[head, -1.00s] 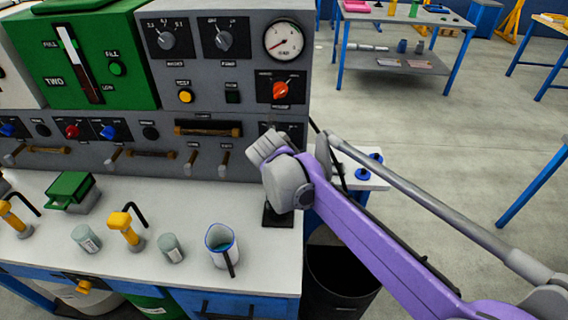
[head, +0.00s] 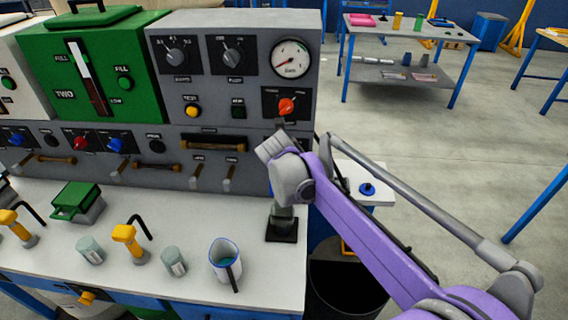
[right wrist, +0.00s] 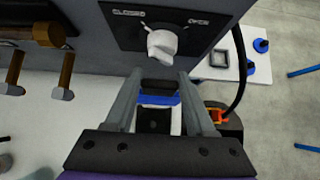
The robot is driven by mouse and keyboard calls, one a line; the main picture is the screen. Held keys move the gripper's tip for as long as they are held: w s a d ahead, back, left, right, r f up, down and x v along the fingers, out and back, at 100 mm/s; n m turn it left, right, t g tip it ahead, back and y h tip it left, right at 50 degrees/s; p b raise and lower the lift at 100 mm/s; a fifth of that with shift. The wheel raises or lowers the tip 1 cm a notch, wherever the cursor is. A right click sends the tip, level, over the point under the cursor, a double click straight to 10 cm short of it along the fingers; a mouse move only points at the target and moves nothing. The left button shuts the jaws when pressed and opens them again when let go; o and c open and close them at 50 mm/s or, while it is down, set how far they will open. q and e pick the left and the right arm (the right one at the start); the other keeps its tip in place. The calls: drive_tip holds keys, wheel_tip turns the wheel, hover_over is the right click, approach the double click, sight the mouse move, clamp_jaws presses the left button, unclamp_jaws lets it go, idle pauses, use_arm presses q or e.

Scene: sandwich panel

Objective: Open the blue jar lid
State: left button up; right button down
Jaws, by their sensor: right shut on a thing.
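Below the band are white and black parts, mostly hidden by the gripper. In the head view, my right arm's wrist covers the fingertips. A grey cylinder on a black square base (head: 283,231) shows under the wrist at the bench's right end; I cannot tell whether it is the jar. My left gripper is not in view.
The grey control panel (head: 250,110) rises behind the wrist. An open blue-rimmed jug (head: 223,262), small grey jars (head: 174,262) and a yellow tool (head: 126,240) stand on the white bench to the left. A dark bin (head: 343,292) is off the bench's right end.

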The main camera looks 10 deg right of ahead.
drive_tip(key=shift+c, duration=1.2)
unclamp_jaws()
drive_tip(key=shift+w, duration=0.1)
drive_tip(key=v, duration=1.1)
drive_tip(key=shift+p, duration=0.3)
drive_tip(key=shift+d+f, duration=0.1)
drive_tip(key=shift+f, duration=0.05)
